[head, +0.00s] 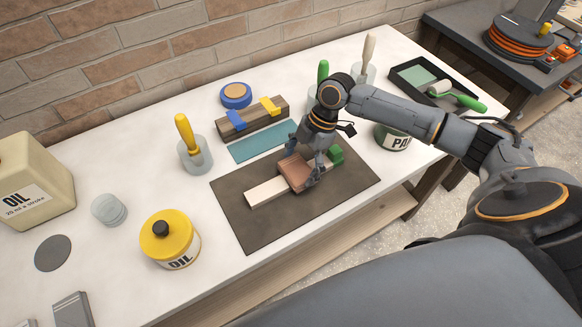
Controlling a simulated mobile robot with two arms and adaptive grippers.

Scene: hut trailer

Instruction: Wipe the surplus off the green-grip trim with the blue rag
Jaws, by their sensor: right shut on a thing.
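The trim is a pale strip (266,192) lying on the dark mat (250,226), with a green grip (336,155) at its far right end. My right gripper (304,160) is over the trim, shut on a reddish-brown pad (293,171) that lies across its middle and hides that part. A flat teal-blue piece (263,142), likely the blue rag, lies on the white table behind the mat, apart from the gripper. Whether surplus is on the trim cannot be made out. My left gripper is not in view.
A wooden block with clamps (250,118) stands behind the teal piece. A cup with a yellow-handled tool (195,155) and a yellow oil can (170,240) stand left. A paint can (391,138) and a roller tray (418,72) are right. The table's front edge (345,215) is near the mat.

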